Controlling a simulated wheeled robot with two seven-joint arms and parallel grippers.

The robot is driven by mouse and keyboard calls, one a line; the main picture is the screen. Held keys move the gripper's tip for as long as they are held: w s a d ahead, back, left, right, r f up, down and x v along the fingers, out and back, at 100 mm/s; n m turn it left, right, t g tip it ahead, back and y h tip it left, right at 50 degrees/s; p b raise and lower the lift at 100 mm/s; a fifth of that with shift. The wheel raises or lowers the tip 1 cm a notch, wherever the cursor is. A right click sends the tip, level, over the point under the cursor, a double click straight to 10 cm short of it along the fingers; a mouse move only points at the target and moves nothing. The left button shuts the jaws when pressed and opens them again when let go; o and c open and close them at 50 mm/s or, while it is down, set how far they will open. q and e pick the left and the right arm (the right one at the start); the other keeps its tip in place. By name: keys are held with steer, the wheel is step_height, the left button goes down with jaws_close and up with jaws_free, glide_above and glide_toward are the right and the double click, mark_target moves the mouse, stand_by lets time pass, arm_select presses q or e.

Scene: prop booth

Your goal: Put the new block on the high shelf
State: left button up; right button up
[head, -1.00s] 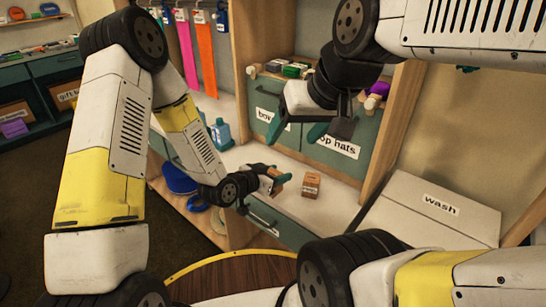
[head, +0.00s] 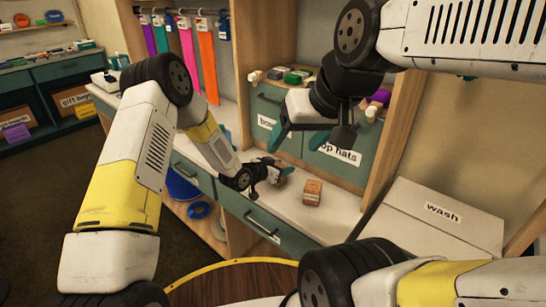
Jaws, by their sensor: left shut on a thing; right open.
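A small orange-brown block (head: 312,192) stands on the pale counter (head: 322,220), apart from both grippers. My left gripper (head: 277,174) is low over the counter, just left of that block. It is shut on a small brownish thing (head: 283,181), mostly hidden by the fingers. My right gripper (head: 312,137) is open and empty, in front of the labelled drawers. The shelf above those drawers (head: 292,84) carries several small coloured blocks and is partly hidden by my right arm. I cannot tell which block is the new one.
Teal drawers labelled "top hats" (head: 338,150) and "bow…" (head: 270,122) stand behind the counter. Coloured strips (head: 207,65) hang at the back left. The counter right of the loose block looks clear.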

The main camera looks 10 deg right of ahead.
arm_select(q)
steer(key=shift+f, duration=0.15)
steer(key=o, duration=1.4)
